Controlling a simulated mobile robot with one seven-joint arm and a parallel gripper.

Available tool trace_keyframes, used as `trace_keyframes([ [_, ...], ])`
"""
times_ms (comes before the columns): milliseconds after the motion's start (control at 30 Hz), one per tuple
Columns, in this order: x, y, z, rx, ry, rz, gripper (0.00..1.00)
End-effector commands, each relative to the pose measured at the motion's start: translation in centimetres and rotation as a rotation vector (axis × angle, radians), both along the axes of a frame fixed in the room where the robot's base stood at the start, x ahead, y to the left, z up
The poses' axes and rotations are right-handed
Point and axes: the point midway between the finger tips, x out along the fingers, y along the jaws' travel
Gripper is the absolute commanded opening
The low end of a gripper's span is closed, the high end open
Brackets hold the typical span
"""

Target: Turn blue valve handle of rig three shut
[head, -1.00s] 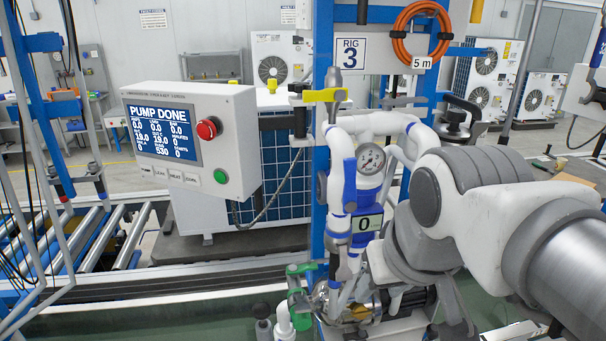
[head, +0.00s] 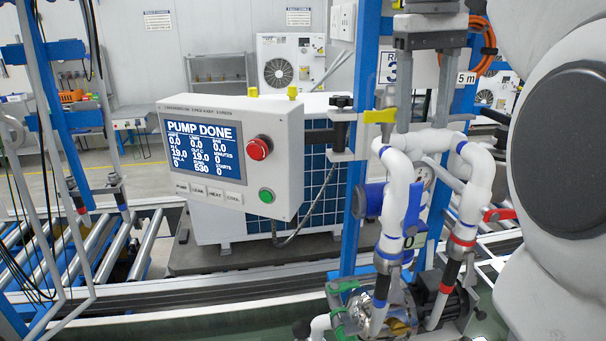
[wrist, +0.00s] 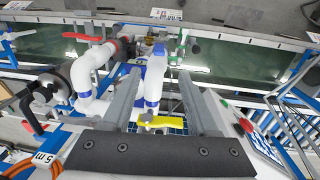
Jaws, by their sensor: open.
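The blue valve handle (head: 412,208) of rig three is a long blue lever. In the head view it stands roughly upright along the front white pipe (head: 393,190). My gripper (head: 426,118) is open and points down, its two grey fingers apart, above and behind the pipe tops. The wrist view shows the open gripper (wrist: 159,74) with the white pipe (wrist: 153,86) between its fingers in the picture. Blue shows on that pipe, but I cannot tell there which part is the handle. No contact with the handle is visible.
A yellow handle (head: 380,116) sits left of the fingers. The control box (head: 235,150) reads PUMP DONE. The RIG 3 sign (head: 389,68) is partly covered.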

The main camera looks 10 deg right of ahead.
Motion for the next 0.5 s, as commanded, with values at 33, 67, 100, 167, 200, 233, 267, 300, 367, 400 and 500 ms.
trace_keyframes([
  [33, 0.1, -0.1, 0.1, 0.000, 0.003, -0.001, 0.60],
  [67, 0.1, -0.2, 0.1, 0.000, 0.006, -0.001, 0.60],
  [100, 0.1, -0.2, 0.0, 0.000, 0.007, -0.002, 0.60],
  [167, 0.1, -0.2, -0.4, 0.000, 0.007, -0.002, 0.60],
  [200, 0.0, -0.2, -0.9, 0.000, 0.008, -0.002, 0.60],
  [233, 0.0, -0.3, -1.2, 0.000, 0.009, -0.002, 0.60],
  [267, 0.0, -0.3, -1.6, 0.000, 0.008, -0.002, 0.60],
  [300, 0.0, -0.3, -2.3, 0.001, 0.009, -0.002, 0.60],
  [367, 0.0, -0.4, -3.3, 0.000, 0.008, -0.002, 0.60],
  [400, 0.0, -0.5, -4.0, 0.001, 0.009, -0.002, 0.60],
  [500, 0.0, -0.6, -5.8, 0.001, 0.009, -0.002, 0.60],
])
